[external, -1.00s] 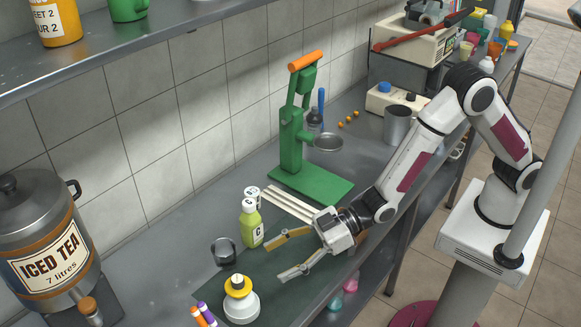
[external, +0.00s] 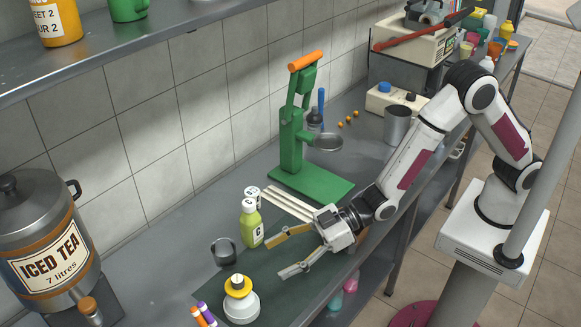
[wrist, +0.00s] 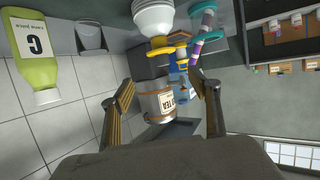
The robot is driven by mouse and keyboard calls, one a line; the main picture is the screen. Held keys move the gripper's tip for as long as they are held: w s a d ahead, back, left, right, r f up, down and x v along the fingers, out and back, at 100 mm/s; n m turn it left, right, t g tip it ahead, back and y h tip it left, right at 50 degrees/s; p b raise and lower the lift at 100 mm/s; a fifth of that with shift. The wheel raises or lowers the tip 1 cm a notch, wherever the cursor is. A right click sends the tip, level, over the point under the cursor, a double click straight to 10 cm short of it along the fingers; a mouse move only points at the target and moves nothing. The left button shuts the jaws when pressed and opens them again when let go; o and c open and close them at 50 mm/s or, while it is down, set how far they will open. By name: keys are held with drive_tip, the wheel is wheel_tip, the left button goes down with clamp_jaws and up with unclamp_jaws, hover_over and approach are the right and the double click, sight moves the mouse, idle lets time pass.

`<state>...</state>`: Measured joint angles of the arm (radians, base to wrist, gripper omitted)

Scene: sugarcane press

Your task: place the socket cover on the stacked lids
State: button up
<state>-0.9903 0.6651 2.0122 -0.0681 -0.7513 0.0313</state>
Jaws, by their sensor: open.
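A white and yellow round stack (external: 240,299), apparently the stacked lids, stands on a dark mat at the counter's front. Its broad white base carries a yellow ring and a small white top. It also shows upside down at the top of the wrist view (wrist: 153,18). My gripper (external: 275,256) is open and empty low over the mat, to the right of the stack and apart from it. In the wrist view its fingers (wrist: 160,92) are spread wide with nothing between them. I cannot pick out a separate socket cover with certainty.
A green bottle (external: 251,224) stands close behind the gripper. The green press (external: 292,150) and pale sticks (external: 287,204) lie farther back. An iced tea urn (external: 45,245) is at left.

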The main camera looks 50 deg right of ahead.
drive_tip(key=w+d+r+m+t+h, duration=0.1)
drive_tip(key=w+d+r+m+h, duration=0.15)
drive_tip(key=w+d+r, duration=0.65)
drive_tip(key=d+r+m+t+h, duration=0.1)
drive_tip(key=d+r+m+h, duration=0.15)
drive_tip(key=d, duration=1.25)
drive_tip(key=s+d+r+m+h, duration=0.1)
drive_tip(key=s+d+r+h, duration=0.1)
drive_tip(key=d, duration=0.7)
drive_tip(key=s+d+r+m+h, duration=0.1)
drive_tip(key=s+d+r+h, duration=0.1)
drive_tip(key=d, duration=0.7)
drive_tip(key=s+d+m+g+h, duration=0.3)
drive_tip(key=s+d+m, duration=0.2)
drive_tip(key=s+d, duration=1.2)
drive_tip(key=s, duration=0.3)
drive_tip(key=shift+s+d+f, duration=0.2)
drive_tip(key=shift+d+f, duration=0.2)
